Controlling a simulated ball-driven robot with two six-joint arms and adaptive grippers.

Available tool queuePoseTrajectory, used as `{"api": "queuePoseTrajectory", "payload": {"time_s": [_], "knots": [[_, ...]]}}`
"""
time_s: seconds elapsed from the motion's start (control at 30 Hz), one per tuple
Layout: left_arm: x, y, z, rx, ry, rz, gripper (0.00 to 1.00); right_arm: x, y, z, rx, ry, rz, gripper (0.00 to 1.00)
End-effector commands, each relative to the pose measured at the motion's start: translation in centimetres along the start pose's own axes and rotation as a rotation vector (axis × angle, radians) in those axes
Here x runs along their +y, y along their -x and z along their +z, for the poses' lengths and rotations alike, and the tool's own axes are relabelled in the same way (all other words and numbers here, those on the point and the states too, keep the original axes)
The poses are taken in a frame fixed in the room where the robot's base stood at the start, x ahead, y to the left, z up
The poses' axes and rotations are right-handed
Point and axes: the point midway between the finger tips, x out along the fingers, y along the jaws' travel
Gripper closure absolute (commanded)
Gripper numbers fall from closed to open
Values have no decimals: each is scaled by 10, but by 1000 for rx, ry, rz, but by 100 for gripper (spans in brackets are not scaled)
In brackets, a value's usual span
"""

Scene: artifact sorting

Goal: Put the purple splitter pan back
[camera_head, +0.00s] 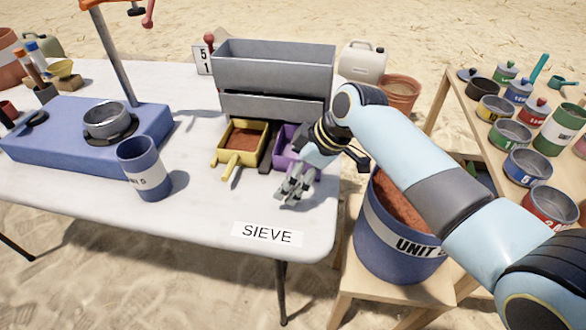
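The purple splitter pan (284,142) sits on the white table at the front right foot of the grey splitter (275,70), to the right of the yellow pan (242,139). My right gripper (293,192) reaches in from the right, just in front of the purple pan. My wrist and gripper cover the pan's right side and its front, where a handle could be. I cannot tell whether the fingers are closed on a handle or apart. My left gripper is not in view.
A blue container (145,168) and a blue sieve base (75,150) stand on the left. A SIEVE label (268,234) lies at the table's front edge. A large blue bucket of reddish soil (400,245) stands on a stool to the right. Table space left of my gripper is clear.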

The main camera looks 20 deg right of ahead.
Motion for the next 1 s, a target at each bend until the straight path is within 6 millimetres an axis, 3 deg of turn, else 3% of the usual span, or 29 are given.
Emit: {"api": "queuePoseTrajectory", "payload": {"time_s": [0.27, 0.37, 0.7, 1.0], "knots": [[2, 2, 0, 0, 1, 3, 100, 1, 5, -2, 0, 0, 1, 0], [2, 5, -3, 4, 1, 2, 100, 1, 18, -1, -1, 0, 2, 0], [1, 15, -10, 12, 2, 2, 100, 1, 93, -1, -1, 2, 2, 0], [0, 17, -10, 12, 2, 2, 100, 0, 122, -1, -1, 0, 0, 0]]}}
